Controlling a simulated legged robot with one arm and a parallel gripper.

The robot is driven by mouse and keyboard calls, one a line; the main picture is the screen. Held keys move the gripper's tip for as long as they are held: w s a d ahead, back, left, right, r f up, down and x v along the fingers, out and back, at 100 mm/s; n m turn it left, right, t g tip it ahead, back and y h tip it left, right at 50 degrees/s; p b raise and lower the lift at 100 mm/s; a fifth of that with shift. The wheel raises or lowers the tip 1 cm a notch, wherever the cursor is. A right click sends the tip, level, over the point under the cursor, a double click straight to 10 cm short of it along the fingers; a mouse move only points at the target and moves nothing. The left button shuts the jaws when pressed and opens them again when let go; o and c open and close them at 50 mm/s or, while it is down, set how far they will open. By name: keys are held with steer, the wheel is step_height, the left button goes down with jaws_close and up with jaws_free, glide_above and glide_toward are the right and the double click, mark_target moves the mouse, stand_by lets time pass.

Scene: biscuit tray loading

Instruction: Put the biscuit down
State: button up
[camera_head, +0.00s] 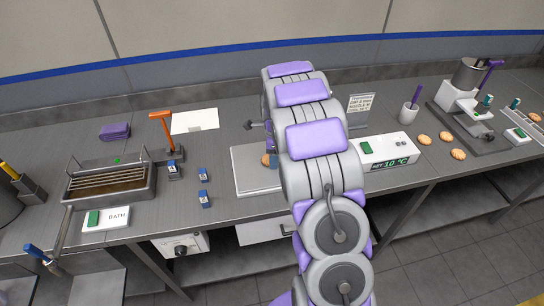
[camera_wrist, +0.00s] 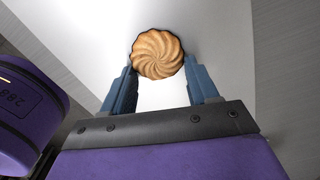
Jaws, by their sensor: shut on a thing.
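A round golden biscuit (camera_wrist: 157,53) with swirled ridges is between the two blue fingers of my gripper (camera_wrist: 159,68) in the wrist view. The fingers press on its left and right sides. In the head view only a small part of the biscuit (camera_head: 265,160) shows beside a blue finger, and my arm hides the rest. Below it is a pale flat plate (camera_head: 246,180), which also shows in the wrist view (camera_wrist: 222,35). I cannot tell whether the biscuit touches the plate.
Several loose biscuits (camera_head: 424,139) lie on the grey counter at right. A white control box (camera_head: 388,146) reading 10 °C stands just right of the plate. At left are a wire-racked bath (camera_head: 110,180), an orange-handled device (camera_head: 163,132) and small blue-topped items (camera_head: 204,198).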

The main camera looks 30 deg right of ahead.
steer(key=o, duration=0.5)
steer(key=shift+d, duration=0.35)
steer(key=shift+o, duration=0.7)
steer(key=shift+a, duration=0.35)
steer(key=shift+o, duration=0.3)
steer(key=shift+a+r, duration=0.2)
steer(key=shift+a, duration=0.9)
steer(key=shift+d+r, duration=0.2)
steer(key=shift+d, duration=0.15)
steer(key=d+r, duration=0.1)
steer(key=d+r+p, duration=0.1)
steer(key=r, duration=0.1)
steer(key=shift+r, duration=0.1)
step_height(320, 180, up, 8)
steer(key=a+r+p, duration=0.1)
steer(key=p, duration=0.1)
steer(key=s+a+r+n, duration=0.4)
steer(key=s+a+n, duration=0.15)
steer(key=s, duration=0.25)
steer(key=s+a+r+n, duration=0.3)
steer(key=s+a+n, duration=0.2)
steer(key=s+a, duration=0.3)
steer(key=s+a+n+g, duration=0.1)
steer(key=s+a+n, duration=0.1)
steer(key=s+n, duration=0.5)
steer(key=s+a+f+n, duration=0.1)
steer(key=s+n, duration=0.6)
steer(key=s, duration=0.9)
steer(key=shift+a+g, duration=0.4)
steer(key=shift+a, duration=0.3)
